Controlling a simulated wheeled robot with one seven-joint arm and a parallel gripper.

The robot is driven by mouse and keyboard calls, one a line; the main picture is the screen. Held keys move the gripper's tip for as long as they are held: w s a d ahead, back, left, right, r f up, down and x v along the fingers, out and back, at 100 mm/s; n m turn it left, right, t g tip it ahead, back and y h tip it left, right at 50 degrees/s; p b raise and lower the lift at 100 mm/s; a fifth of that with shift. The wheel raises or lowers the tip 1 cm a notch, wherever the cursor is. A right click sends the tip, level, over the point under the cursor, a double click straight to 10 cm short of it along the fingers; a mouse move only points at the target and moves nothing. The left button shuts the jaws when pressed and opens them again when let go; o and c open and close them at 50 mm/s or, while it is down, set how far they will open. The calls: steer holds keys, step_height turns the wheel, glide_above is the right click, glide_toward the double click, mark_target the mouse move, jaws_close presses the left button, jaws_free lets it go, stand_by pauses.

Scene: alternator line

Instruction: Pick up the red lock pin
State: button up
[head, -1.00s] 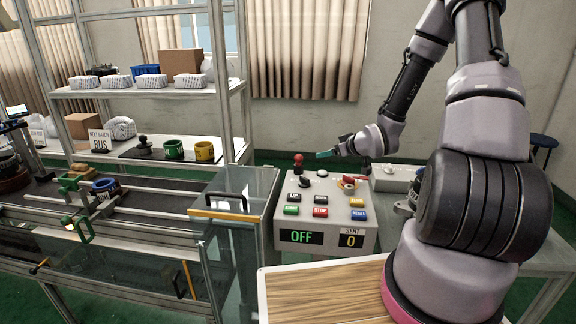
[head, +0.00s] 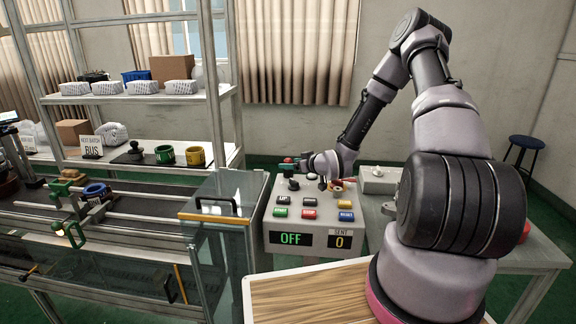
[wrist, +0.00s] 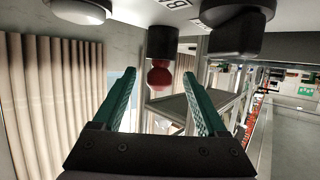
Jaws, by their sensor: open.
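My gripper (head: 290,161) is open above the back left of the grey control box (head: 285,236), with green fingers. A red ball knob on a dark stem (wrist: 159,75) shows between the fingertips in the wrist view; the fingers are apart from it on both sides. A small red piece by a yellow ring (head: 349,180) is at the box's back right, partly hidden by my wrist. I cannot tell for certain which is the lock pin.
Coloured buttons (head: 309,214) and OFF and SENT displays cover the box front. A second grey box (head: 379,180) is to the right. A wooden board (head: 310,300) lies in front.

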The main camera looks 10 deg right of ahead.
mark_target(288, 159)
steer(key=shift+x, duration=1.25)
jaws_close()
steer(key=shift+r, duration=0.1)
step_height(288, 159, up, 15)
